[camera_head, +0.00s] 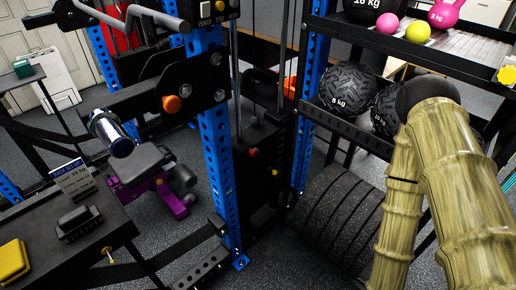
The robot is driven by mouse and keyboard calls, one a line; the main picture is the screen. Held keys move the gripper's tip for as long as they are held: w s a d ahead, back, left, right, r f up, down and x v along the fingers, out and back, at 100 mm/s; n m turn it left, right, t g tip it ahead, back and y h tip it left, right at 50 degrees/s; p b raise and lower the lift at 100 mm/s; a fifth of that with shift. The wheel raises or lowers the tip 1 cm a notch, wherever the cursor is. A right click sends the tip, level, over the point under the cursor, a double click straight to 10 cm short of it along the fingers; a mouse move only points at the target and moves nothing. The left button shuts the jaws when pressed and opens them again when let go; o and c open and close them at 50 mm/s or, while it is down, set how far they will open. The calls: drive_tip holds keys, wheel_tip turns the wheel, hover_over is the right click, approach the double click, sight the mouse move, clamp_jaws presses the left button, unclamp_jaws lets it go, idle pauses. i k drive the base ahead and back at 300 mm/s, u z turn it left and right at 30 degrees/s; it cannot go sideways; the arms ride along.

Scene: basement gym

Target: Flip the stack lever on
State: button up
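A small control box (219,8) sits high on the blue rack post at the top edge, with small labels, one seeming to read POWER. The box is partly cut off by the frame, and I cannot make out a stack lever or its position. A dark weight-stack column (262,150) with small red and yellow knobs stands just right of the blue post (217,170). My gripper is not in view. Only my arm, yellow-green and bamboo-textured, shows at the right side.
A shelf rail (345,127) holds black balls (348,88) at right. A dark bench (105,215) with a yellow block (13,261) is at lower left. Some grey floor is clear.

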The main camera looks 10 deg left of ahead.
sight(254, 153)
drive_tip(key=z, duration=1)
drive_tip(key=k, duration=1)
drive_tip(key=u, duration=2.05)
